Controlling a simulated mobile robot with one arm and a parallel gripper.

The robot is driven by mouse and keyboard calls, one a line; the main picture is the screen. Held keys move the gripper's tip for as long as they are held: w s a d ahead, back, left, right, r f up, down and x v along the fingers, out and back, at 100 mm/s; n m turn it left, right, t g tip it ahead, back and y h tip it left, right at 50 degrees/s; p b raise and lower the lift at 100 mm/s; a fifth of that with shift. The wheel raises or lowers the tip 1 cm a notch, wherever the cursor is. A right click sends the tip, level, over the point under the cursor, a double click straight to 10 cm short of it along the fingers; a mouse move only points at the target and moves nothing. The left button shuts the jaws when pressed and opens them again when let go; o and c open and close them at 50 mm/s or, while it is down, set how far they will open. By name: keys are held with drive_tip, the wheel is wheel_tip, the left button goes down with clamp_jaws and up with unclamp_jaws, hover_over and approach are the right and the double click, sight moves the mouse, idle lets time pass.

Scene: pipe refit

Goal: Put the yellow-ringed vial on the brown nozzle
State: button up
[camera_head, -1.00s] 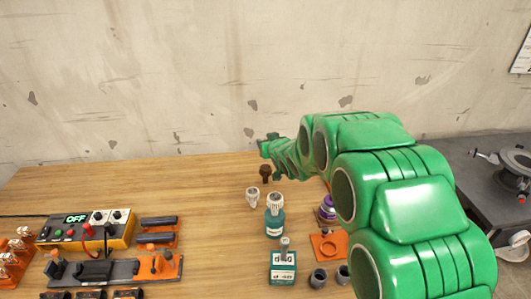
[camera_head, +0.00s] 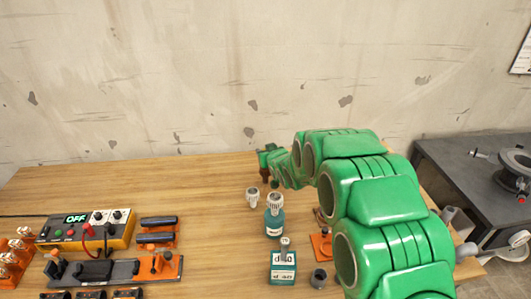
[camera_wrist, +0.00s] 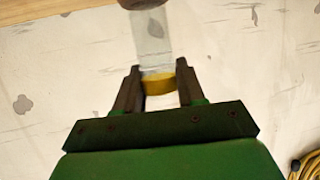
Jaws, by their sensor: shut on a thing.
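In the wrist view my gripper (camera_wrist: 160,88) is shut on the yellow-ringed vial (camera_wrist: 152,45), a clear tube with a yellow band at the jaws. The vial's far end meets the brown nozzle (camera_wrist: 145,4) at the top edge of the picture. I cannot tell whether the vial is around it or only against or in front of it. In the head view my gripper (camera_head: 266,152) is at the back of the table, just above the brown nozzle (camera_head: 264,171). The vial cannot be made out there.
A small pale-topped fitting (camera_head: 252,196), a teal bottle (camera_head: 274,222) and a teal labelled box (camera_head: 283,266) stand in front of the nozzle. An orange base (camera_head: 321,245) is partly behind my arm.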

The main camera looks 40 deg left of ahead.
drive_tip(key=shift+f, duration=0.15)
drive_tip(key=o, duration=1.1)
drive_tip(key=shift+c, duration=0.2)
drive_tip(key=shift+r, duration=0.2)
drive_tip(key=shift+s+d+r, duration=0.25)
drive_tip(key=shift+d, duration=0.2)
drive_tip(key=v, duration=0.6)
drive_tip(key=shift+d, duration=0.15)
